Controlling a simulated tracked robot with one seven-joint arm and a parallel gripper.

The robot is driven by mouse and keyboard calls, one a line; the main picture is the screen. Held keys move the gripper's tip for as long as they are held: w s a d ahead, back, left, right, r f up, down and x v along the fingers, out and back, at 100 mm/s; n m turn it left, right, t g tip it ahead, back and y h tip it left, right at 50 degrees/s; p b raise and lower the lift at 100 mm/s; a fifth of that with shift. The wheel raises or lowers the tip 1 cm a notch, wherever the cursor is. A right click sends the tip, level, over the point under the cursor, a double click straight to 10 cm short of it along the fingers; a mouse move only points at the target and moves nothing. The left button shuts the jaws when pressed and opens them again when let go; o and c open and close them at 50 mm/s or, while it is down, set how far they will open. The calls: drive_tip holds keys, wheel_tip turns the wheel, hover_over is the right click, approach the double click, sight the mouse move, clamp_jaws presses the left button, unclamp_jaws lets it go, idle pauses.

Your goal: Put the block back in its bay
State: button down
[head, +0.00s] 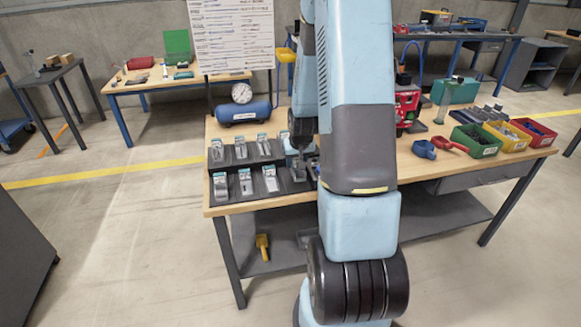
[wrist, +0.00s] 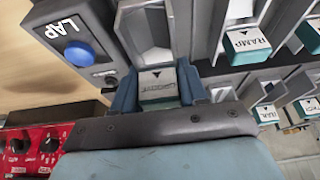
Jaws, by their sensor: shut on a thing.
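The block (wrist: 157,84) has a white label face, seemingly reading GROOVE upside down, and a pale grey hollowed body. In the wrist view my gripper (wrist: 158,93) is shut on its label end, one finger on each side. Its body lies over or within a dark bay of the block rack (wrist: 105,50); I cannot tell whether it touches the floor of the bay. In the head view my gripper (head: 299,165) is low at the right end of the rack (head: 236,201), and my arm hides much of that end.
Other labelled blocks, one marked RAMP (wrist: 249,39), fill neighbouring bays. A blue button (wrist: 79,53) beside a LAP label is on the left of the rack in the wrist view. A blue tank with a gauge (head: 243,109) stands behind the rack. A red device (head: 407,104) is to the right.

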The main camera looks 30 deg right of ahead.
sight(295, 164)
drive_tip(key=shift+w+a+f, duration=0.15)
drive_tip(key=shift+f, duration=0.05)
wheel_tip(295, 164, down, 2)
drive_tip(key=shift+w, duration=0.1)
drive_tip(key=shift+f, duration=0.6)
drive_tip(key=shift+w+a, duration=0.1)
drive_tip(key=shift+a, duration=0.05)
drive_tip(key=c, duration=0.6)
unclamp_jaws()
